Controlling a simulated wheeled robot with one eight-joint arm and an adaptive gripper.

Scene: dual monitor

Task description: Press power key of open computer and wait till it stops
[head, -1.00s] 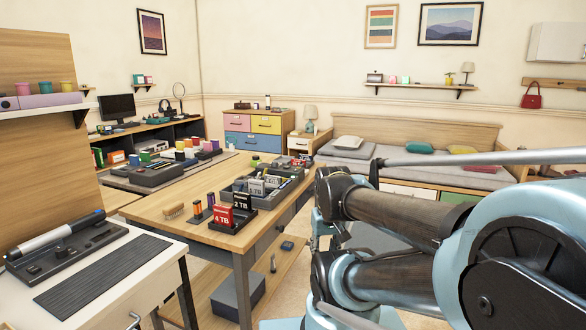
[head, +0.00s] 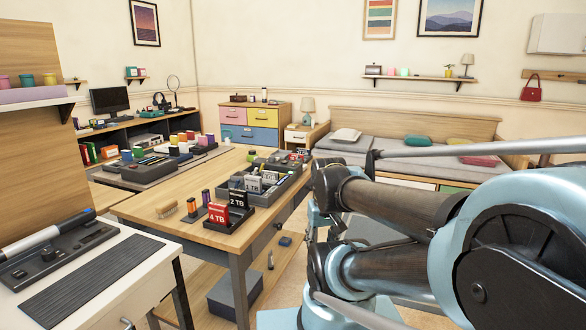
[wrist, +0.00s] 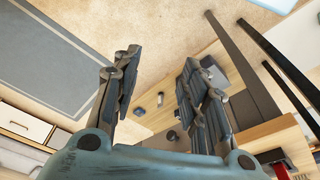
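A dark computer monitor (head: 110,100) stands on the shelf desk at the far left in the head view. It is small there, its screen looks dark, and I cannot make out any power key. I see no second monitor. My gripper (wrist: 160,58) shows in the wrist view with its two dark fingers spread apart and nothing between them. It points down over the floor, well away from the monitor. In the head view my folded arm fills the right side, and I cannot make out the fingertips there.
A wooden table (head: 150,207) with drive boxes and trays stands in the middle. A white desk (head: 138,285) is close at the lower left. A colourful drawer chest (head: 250,137) and a bed (head: 365,157) line the back. Beige floor (wrist: 175,38) shows beneath my gripper.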

